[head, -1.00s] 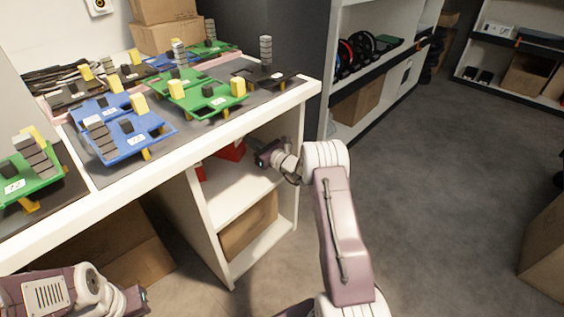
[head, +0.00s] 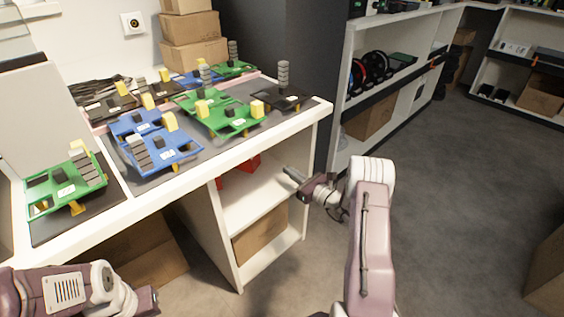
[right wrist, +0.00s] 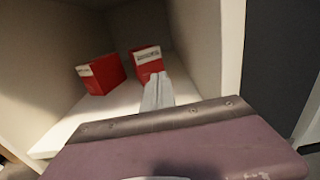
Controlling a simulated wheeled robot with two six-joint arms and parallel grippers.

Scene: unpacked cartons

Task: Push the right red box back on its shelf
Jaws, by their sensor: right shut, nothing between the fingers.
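The right red box (right wrist: 148,61) stands on the white shelf (right wrist: 72,128) in the right wrist view, with a pale label along its top edge. My right gripper (right wrist: 155,82) is shut and empty; its fingertips overlap the lower front of this box in the picture, and I cannot tell whether they touch. The left red box (right wrist: 103,76) stands apart on the left, turned at an angle.
The worktop (head: 225,158) above the shelf holds several green and blue boards. A cardboard carton (head: 262,234) sits in the compartment below. The cubby's side walls flank the boxes. A tall shelf unit (head: 345,100) stands behind, and open grey floor lies right.

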